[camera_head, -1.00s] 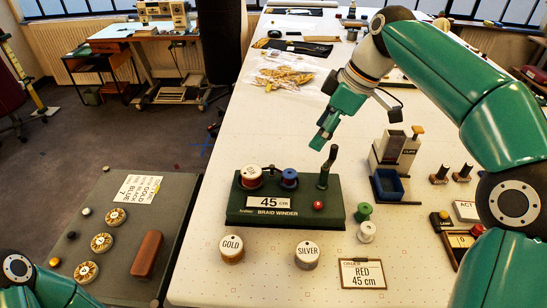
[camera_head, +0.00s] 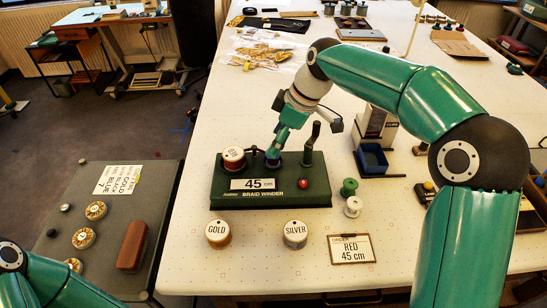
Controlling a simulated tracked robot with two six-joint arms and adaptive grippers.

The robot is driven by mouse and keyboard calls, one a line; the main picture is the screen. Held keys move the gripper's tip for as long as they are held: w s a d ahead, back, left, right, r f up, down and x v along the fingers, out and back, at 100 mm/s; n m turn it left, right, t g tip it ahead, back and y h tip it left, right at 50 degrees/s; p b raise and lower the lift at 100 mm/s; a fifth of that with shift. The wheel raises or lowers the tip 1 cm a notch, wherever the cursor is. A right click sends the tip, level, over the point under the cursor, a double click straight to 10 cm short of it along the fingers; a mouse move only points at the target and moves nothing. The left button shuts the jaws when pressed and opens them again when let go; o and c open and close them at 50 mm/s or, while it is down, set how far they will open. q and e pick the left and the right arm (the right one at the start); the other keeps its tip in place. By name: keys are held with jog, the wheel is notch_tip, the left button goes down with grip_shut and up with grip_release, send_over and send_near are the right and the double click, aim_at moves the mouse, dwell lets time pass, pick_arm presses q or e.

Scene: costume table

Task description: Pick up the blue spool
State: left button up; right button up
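The blue spool (camera_head: 272,163) sits on the green braid winder (camera_head: 230,199), right of the red spool (camera_head: 234,160). It is mostly hidden by my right gripper (camera_head: 275,154), which reaches down from above with its fingertips at the spool's top. I cannot tell whether the fingers are closed around it or only beside it. Only a link of my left arm shows at the lower left; its gripper is out of view.
The winder's upright crank handle (camera_head: 309,147) stands close right of my gripper. Gold (camera_head: 218,233) and silver (camera_head: 295,234) spools, an order card (camera_head: 351,249), green (camera_head: 349,187) and white (camera_head: 353,206) spools, and a blue bin (camera_head: 372,160) stand around it.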

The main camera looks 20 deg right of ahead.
jog(key=x, duration=0.4)
jog(key=shift+s+d+f+p, duration=0.1)
jog(key=shift+s+f+p, duration=0.15)
jog(key=shift+f, duration=0.25)
jog(key=c, duration=1)
jog(key=shift+r, duration=0.2)
